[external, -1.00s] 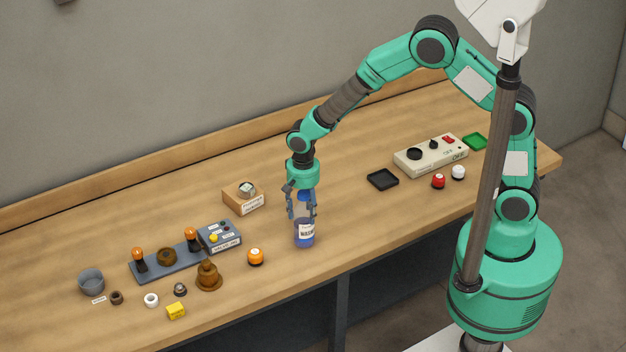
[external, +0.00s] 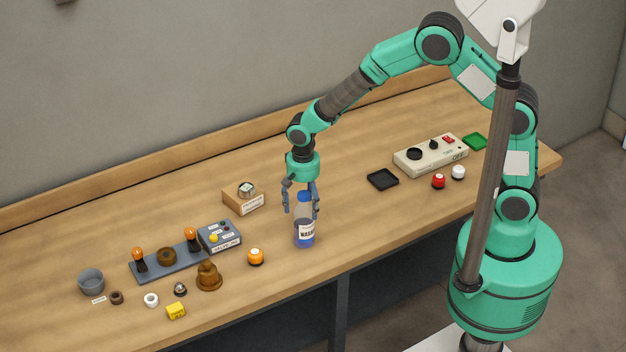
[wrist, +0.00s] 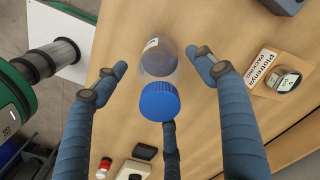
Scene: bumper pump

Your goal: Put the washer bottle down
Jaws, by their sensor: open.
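The washer bottle (external: 305,232) stands upright on the wooden bench near its front edge, clear with blue liquid, a white label and a blue cap. In the wrist view the blue cap (wrist: 160,101) faces the camera, with the bottle body beyond it. My gripper (external: 302,205) is open above and around the upper part of the bottle. In the wrist view its fingers (wrist: 160,75) are spread on either side with clear gaps to the bottle; a third finger lies below the cap, and I cannot tell whether it touches.
A black tray (external: 382,180) and a beige switch panel (external: 430,155) lie to the right. Bare bench surrounds the bottle.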

